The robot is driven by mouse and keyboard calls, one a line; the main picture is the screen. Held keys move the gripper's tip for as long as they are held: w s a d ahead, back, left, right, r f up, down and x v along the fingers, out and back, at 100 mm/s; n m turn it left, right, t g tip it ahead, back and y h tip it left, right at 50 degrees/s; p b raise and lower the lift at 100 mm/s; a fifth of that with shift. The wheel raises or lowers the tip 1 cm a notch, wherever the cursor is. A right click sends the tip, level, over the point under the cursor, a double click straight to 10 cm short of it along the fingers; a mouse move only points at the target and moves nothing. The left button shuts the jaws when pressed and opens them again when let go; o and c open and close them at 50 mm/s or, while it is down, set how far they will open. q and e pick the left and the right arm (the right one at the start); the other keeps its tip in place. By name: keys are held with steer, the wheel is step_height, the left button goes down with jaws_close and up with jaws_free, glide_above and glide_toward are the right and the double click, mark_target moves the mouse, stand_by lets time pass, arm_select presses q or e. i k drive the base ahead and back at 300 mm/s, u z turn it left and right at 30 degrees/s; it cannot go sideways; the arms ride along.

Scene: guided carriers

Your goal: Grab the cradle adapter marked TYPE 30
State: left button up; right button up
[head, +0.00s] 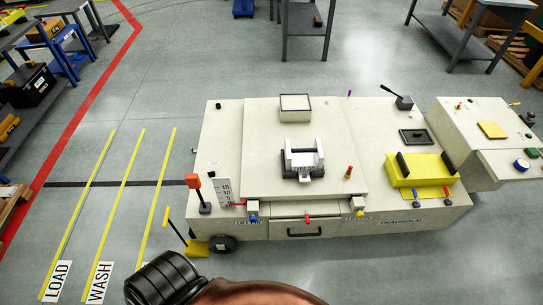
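No marking reading TYPE 30 is legible in the head view. A grey-white U-shaped cradle piece (304,158) stands on a dark base in the middle of the pale cart's raised top. A yellow cradle-like block (420,171) with two black uprights sits on the cart's right part. I cannot tell whether either is the named adapter. Neither of my grippers shows. A black ribbed part and a brown rounded part at the bottom edge seem to be mine.
The pale cart (225,145) carries levers, knobs, a white scale plate (223,190), an open box (295,107) and a drawer with a black handle. A yellow pedal (195,248) is at its left front. Floor lanes LOAD (57,281) and WASH (98,282) are clear.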

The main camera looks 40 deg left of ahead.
mark_target(303, 162)
steer(key=u, duration=1.35)
steer(key=i, duration=0.1)
steer(key=u, duration=0.1)
